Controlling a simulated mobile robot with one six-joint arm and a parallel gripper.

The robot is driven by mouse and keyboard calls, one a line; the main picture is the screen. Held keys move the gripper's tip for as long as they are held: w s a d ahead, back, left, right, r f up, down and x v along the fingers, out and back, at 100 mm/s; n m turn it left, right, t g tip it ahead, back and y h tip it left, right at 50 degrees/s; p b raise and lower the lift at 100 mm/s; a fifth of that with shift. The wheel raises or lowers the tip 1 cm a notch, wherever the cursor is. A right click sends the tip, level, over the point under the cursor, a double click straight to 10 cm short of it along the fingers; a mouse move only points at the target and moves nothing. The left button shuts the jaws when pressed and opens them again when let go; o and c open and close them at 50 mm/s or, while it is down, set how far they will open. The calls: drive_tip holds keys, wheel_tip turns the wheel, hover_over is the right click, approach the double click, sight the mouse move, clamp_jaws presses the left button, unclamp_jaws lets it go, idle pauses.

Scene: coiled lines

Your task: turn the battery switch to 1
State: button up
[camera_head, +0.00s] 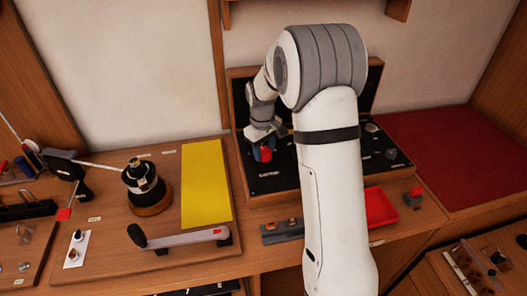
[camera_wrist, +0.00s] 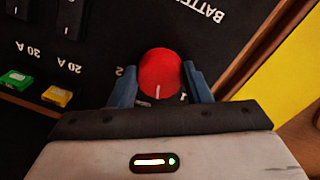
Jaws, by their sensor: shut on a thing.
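The battery switch is a round red knob (camera_wrist: 160,72) on a black panel (camera_wrist: 95,45), under an upside-down "BATTERY" label in the wrist view. A "2" shows to its left and a "1" at its lower right. The knob's white mark points down in the wrist view, between the "2" and the "1". My gripper (camera_wrist: 160,85) is shut on the knob, with a blue finger on each side. The head view shows the red knob (camera_head: 266,154) below my gripper (camera_head: 262,146) at the panel's left side; my arm hides the panel's middle.
Green (camera_wrist: 15,78) and yellow (camera_wrist: 57,96) fuses and dark switches (camera_wrist: 70,18) sit near the knob. A yellow sheet (camera_head: 206,185) lies left of the panel. A lever handle (camera_head: 180,238) and a red tray (camera_head: 381,207) are in front. A dark red mat (camera_head: 440,140) lies clear at right.

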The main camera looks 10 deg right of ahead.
sight(265, 152)
drive_tip(key=n, duration=0.4)
drive_tip(key=shift+d+n+b, duration=0.1)
drive_tip(key=shift+n+b, duration=0.2)
drive_tip(key=shift+b, duration=0.1)
drive_tip(key=shift+w+n+b, duration=0.1)
drive_tip(key=shift+n+b, duration=0.2)
drive_tip(key=shift+n, duration=1.6)
drive_tip(key=shift+t, duration=0.3)
drive_tip(key=o, duration=1)
drive_tip(key=r, duration=0.7)
drive_tip(key=shift+s+r+b, duration=0.25)
drive_tip(key=shift+r+b, duration=0.05)
drive_tip(key=shift+r, duration=0.1)
